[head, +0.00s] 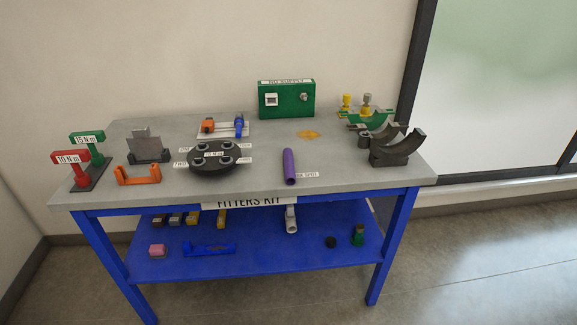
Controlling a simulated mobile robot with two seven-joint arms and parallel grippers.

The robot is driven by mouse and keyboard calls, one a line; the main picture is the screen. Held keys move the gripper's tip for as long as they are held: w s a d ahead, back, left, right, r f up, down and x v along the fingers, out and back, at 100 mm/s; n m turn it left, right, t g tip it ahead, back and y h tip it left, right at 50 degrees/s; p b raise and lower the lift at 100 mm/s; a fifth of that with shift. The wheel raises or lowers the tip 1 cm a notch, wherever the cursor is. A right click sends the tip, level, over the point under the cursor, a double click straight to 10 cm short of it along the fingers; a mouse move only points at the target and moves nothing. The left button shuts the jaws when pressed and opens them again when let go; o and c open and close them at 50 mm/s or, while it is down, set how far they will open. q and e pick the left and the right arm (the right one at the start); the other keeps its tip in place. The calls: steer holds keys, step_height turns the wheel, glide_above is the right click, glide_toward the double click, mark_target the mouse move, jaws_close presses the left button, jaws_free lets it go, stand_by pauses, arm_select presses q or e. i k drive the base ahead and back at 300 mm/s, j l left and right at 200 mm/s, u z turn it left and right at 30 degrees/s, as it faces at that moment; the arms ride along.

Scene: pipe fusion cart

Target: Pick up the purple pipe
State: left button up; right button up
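The purple pipe (289,167) lies on the grey top of the blue-legged cart, a little right of the middle. Its near end, with a dark opening, is close to the front edge, and its length points towards the back. Nothing touches it from above. Neither of my grippers shows in the head view.
A black round flange (214,156) sits left of the pipe, with small white labels around it. Dark curved clamps (395,149) stand at the right, a green box (286,99) at the back. Red and green torque tools (72,170) stand far left. The lower blue shelf (280,257) holds small parts.

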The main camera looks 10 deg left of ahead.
mark_target(290, 179)
steer(key=i+j, duration=0.15)
steer(key=j, duration=0.2)
steer(key=i+j, duration=0.1)
steer(key=j, duration=0.25)
steer(key=i+j+z, duration=0.1)
steer(key=j, duration=0.25)
steer(key=i+j, duration=0.15)
steer(key=j, duration=0.2)
steer(key=i+j+z, duration=0.1)
steer(key=j, duration=0.25)
